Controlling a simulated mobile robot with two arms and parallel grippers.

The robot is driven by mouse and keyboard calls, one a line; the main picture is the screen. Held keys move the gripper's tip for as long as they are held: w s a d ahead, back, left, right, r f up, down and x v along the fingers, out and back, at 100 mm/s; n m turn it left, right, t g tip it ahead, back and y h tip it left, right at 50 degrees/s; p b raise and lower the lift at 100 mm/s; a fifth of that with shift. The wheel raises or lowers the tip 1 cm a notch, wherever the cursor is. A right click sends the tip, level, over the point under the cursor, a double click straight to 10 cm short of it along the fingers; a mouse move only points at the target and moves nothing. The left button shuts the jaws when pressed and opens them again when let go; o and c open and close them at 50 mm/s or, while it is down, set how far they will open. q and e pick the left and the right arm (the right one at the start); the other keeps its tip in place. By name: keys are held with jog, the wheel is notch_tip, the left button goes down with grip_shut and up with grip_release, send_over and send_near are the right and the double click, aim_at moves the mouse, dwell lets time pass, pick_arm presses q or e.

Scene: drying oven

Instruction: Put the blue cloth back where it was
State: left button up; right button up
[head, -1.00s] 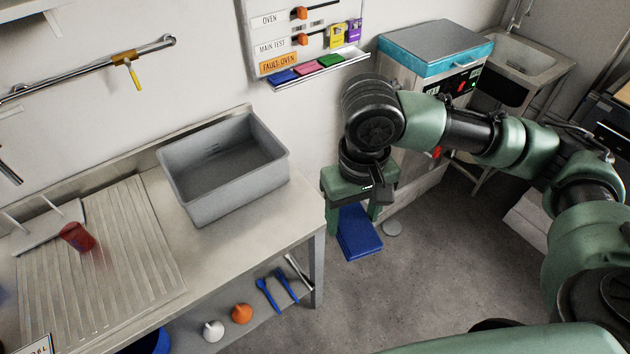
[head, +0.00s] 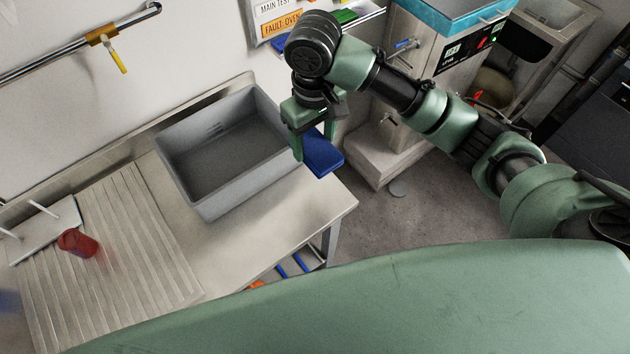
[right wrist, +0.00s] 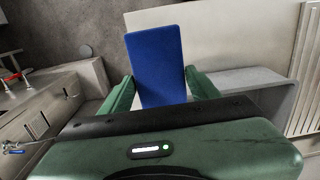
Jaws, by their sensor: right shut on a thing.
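The blue cloth (head: 322,156) is a flat folded rectangle, held in my right gripper (head: 311,140) at the right side of the grey basin. In the right wrist view the cloth (right wrist: 157,62) sticks out between the two green fingers of the right gripper (right wrist: 160,88). The cloth is over or just above the right part of the steel bench (head: 290,215); I cannot tell whether it touches. My left gripper is not in view.
The grey basin (head: 202,205) stands on the bench, left of the cloth. A red cup (head: 78,243) lies on the ribbed drainboard. The blue-topped oven (head: 455,45) stands behind my right arm. The bench's front right corner is bare.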

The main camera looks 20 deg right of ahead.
aim_at(314, 143)
jog(key=f, duration=0.7)
jog(key=f+p, duration=0.1)
jog(key=f, duration=0.3)
jog(key=shift+w+f, duration=0.25)
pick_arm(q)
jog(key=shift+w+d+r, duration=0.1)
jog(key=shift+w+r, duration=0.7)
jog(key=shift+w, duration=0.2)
pick_arm(e)
jog(key=shift+f, duration=2.35)
jog(key=shift+f, duration=0.1)
jog(key=o, duration=1.2)
notch_tip(314, 143, up, 12)
jog(key=shift+r+b, duration=0.15)
jog(key=shift+b, duration=0.2)
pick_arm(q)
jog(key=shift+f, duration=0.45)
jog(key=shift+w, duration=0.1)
